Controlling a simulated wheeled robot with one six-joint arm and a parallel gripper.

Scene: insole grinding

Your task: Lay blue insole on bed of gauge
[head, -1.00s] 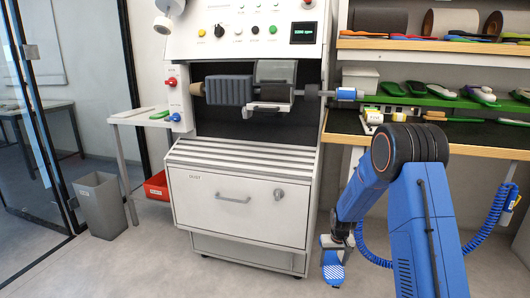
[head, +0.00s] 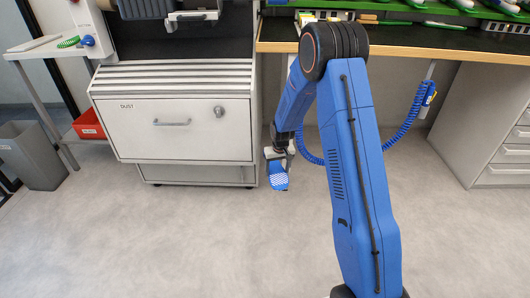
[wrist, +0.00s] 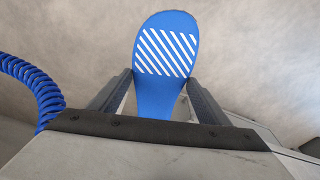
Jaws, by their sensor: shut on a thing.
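The blue insole (wrist: 160,95) has a patch of white diagonal stripes and sits between the two fingers of my gripper (wrist: 160,105) in the wrist view. My gripper is shut on its narrow part, and the wide rounded end points away from the gripper. In the head view the insole (head: 278,178) hangs from my gripper (head: 279,155), low over the floor in front of the right side of the grinding machine. I cannot make out the gauge in these frames.
The grinding machine's dust drawer (head: 180,125) stands left of my gripper. A workbench (head: 400,38) with green-edged items runs along the back right. A grey bin (head: 32,155) and red crate (head: 88,125) are at the left. The floor in front is clear.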

